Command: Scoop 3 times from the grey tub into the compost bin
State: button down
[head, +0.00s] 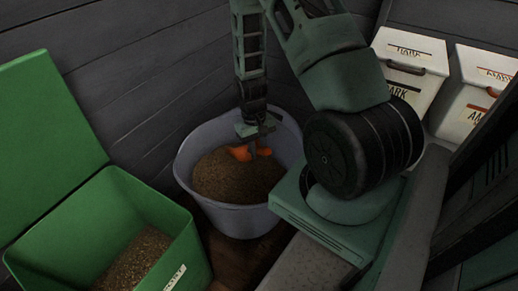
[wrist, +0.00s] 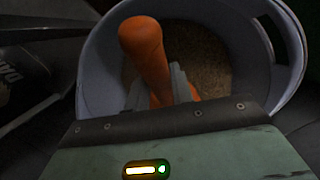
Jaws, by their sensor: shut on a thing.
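The grey tub (head: 183,166) stands in the middle of the head view with brown grainy material (head: 240,183) inside. My gripper (head: 254,140) is over the tub and shut on an orange scoop (head: 240,153). In the wrist view the scoop's orange handle (wrist: 147,52) rises between the fingers, with the material (wrist: 205,60) behind it. The scoop's lower end is hidden, so I cannot tell whether it touches the material or holds any. The green compost bin (head: 189,254) stands open at the lower left, with brown material (head: 133,262) in it.
The bin's green lid (head: 45,140) stands raised at the left. Two white labelled containers (head: 410,70) (head: 484,90) stand at the upper right. A dark plank wall (head: 140,70) runs close behind the tub. A narrow gap separates bin and tub.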

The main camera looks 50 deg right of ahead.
jog(key=w+d+f+t+b, duration=0.1)
jog(key=w+f+b, duration=0.2)
jog(key=f+b, duration=1)
jog(key=w+d+f+t+b, duration=0.1)
jog(key=w+f+b, duration=0.2)
jog(key=f+b, duration=1)
jog(key=s+a+r+t+h+p, duration=0.1)
jog(key=s+r+p, duration=0.2)
jog(key=r+p, duration=0.8)
jog(key=s+a+r+t+h+p, duration=0.1)
jog(key=s+r+t+p, duration=0.1)
jog(key=r+p, duration=0.9)
jog(key=s+p, duration=0.1)
jog(key=p, duration=0.2)
jog(key=shift+s+r+p, duration=0.2)
jog(key=shift+r+p, duration=0.05)
jog(key=shift+p, duration=0.05)
dwell(1.3)
jog(key=shift+t, duration=0.3)
